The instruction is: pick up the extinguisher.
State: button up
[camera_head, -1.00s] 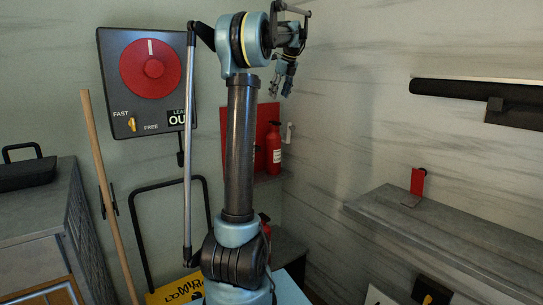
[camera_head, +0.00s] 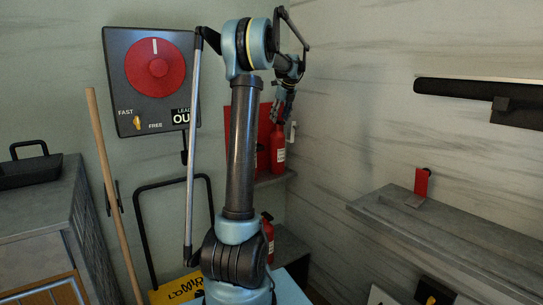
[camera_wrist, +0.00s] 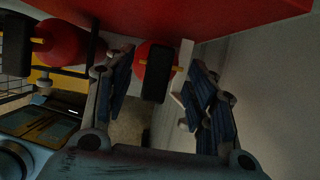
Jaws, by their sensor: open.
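A red extinguisher (camera_head: 278,150) with a pale label stands upright on a small corner shelf, in front of a red panel. My gripper (camera_head: 281,112) is right above its top, fingers pointing down. In the wrist view, my gripper (camera_wrist: 160,88) is open, with a finger on each side. The extinguisher's red top and black handle (camera_wrist: 157,73) show between the fingers; I cannot tell whether they touch. Another red extinguisher (camera_head: 268,238) is lower down, partly hidden by my arm. A red round body also shows at the left of the wrist view (camera_wrist: 62,43).
The red panel (camera_head: 240,97) is behind the shelf (camera_head: 275,178). The right wall is close to my gripper. A wooden pole (camera_head: 115,200) and grey cabinet (camera_head: 40,215) are at left.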

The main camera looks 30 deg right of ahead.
aim_at(278, 121)
jog(key=shift+x, duration=2)
jog(key=shift+a, duration=0.1)
grip_shut()
